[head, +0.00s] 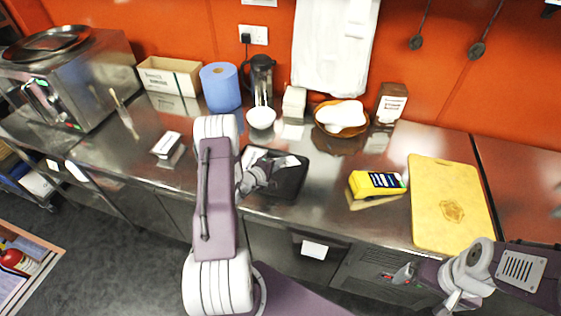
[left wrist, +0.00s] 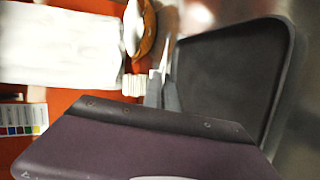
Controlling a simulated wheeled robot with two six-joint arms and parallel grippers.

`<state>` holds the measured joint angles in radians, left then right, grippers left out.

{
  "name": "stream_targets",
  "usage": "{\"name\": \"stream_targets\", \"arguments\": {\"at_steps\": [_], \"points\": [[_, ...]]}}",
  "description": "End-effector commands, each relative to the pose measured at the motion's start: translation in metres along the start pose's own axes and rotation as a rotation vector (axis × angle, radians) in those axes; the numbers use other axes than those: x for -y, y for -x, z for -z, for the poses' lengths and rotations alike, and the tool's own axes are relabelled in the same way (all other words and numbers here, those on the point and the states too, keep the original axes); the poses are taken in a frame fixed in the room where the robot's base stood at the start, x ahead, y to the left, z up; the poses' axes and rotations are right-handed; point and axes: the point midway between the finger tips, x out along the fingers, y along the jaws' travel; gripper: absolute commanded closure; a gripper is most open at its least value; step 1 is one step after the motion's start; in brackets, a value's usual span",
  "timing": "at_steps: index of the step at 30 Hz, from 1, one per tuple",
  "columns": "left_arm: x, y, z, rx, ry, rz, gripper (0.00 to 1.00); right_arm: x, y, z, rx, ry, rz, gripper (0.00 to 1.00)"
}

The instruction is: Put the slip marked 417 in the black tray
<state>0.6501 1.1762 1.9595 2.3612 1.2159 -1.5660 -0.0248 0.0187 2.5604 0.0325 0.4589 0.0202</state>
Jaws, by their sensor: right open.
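The black tray (head: 294,186) lies on the steel counter, and its dark floor and rim fill the right of the left wrist view (left wrist: 225,75). My left gripper (head: 247,187) is over the tray's left part, pointing down at it. White paper-like pieces (head: 289,161) show at the tray's far side beside the gripper; I cannot read any number on them. In the left wrist view the fingers (left wrist: 164,88) show in front of the tray's edge, but whether they are shut on something is unclear. My right gripper (head: 424,289) is open and empty, off the counter's front edge at lower right.
A small white-topped block (head: 167,143) lies left of my arm. A white bowl (head: 261,118), blue roll (head: 221,88) and brown basket (head: 341,131) stand behind the tray. A yellow device (head: 376,185) and yellow board (head: 447,205) lie to the right.

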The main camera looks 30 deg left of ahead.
Motion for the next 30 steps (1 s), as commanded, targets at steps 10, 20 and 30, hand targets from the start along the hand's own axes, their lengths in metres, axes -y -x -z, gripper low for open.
{"name": "stream_targets", "arguments": {"at_steps": [10, 20, 30], "points": [[0.042, -0.015, 0.000, 0.000, -0.001, 0.000, 1.00, -0.001, -0.030, -0.003, 0.000, 0.000, 0.000, 0.00], [0.051, -0.019, 0.000, 0.000, -0.001, -0.001, 1.00, -0.001, -0.036, -0.004, 0.000, 0.000, 0.000, 0.00], [0.051, -0.019, 0.000, 0.000, -0.001, -0.001, 0.73, -0.001, -0.036, -0.004, 0.000, 0.000, 0.000, 0.00]]}}
